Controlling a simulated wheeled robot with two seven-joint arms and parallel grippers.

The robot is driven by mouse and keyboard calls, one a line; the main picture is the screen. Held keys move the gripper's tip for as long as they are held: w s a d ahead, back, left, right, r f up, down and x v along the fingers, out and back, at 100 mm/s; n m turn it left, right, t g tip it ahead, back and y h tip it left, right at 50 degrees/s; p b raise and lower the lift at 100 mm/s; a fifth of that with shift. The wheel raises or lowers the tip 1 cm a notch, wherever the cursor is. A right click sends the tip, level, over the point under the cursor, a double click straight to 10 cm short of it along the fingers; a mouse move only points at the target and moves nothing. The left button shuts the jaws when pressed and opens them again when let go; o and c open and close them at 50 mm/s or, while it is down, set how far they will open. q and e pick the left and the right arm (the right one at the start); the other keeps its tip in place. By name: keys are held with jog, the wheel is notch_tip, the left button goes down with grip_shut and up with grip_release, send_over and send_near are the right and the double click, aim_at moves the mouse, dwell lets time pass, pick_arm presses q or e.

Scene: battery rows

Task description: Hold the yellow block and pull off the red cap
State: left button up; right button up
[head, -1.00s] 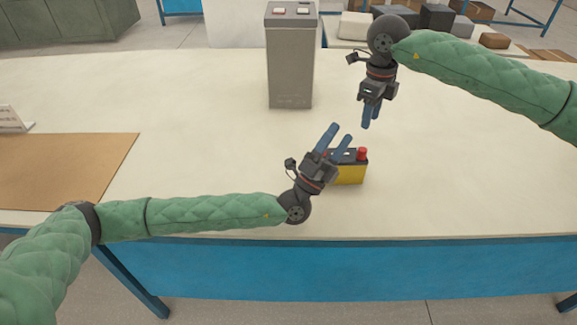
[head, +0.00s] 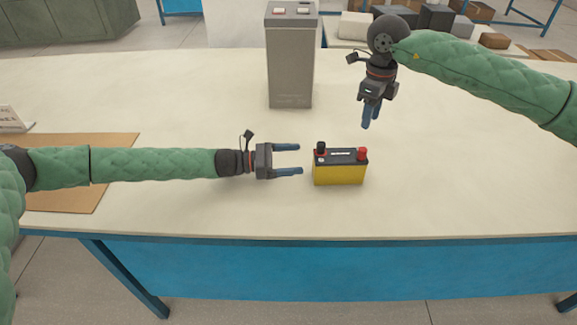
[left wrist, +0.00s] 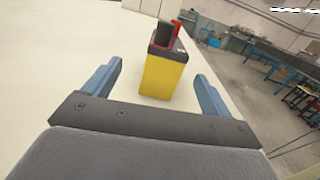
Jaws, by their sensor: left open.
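The yellow block (head: 339,174) is a battery with a dark top, standing upright on the table. Its red cap (head: 362,154) sits on the right end of the top, and a black cap (head: 320,147) sits on the left end. My left gripper (head: 300,159) is open and empty, just left of the block and pointing at its side, apart from it. In the left wrist view the yellow block (left wrist: 164,78) stands ahead between the open fingers, with the red cap (left wrist: 174,36) partly hidden behind the black one. My right gripper (head: 369,116) hangs above and behind the block, fingers down, apparently empty; its finger gap is unclear.
A brown mat (head: 110,150) lies at the left of the pale table (head: 440,190). The table's front edge is close in front of the block. Boxes (head: 436,17) stand on another table behind.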

aim_at(313, 165)
pick_arm(q)
jog(key=shift+s+a+f+m+g, duration=0.15)
jog(key=shift+s+f+g, duration=0.05)
jog(key=shift+f, duration=0.3)
jog(key=shift+s+a+f+m+g, duration=0.15)
jog(key=shift+s+f+g, duration=0.05)
jog(key=shift+f, duration=0.3)
jog(key=shift+d+f, duration=0.1)
jog(key=shift+d, duration=0.1)
jog(key=shift+w+d, duration=0.2)
jog(key=shift+d, duration=1.6)
jog(key=shift+w+d, duration=0.15)
jog(key=shift+d, duration=1.65)
grip_shut()
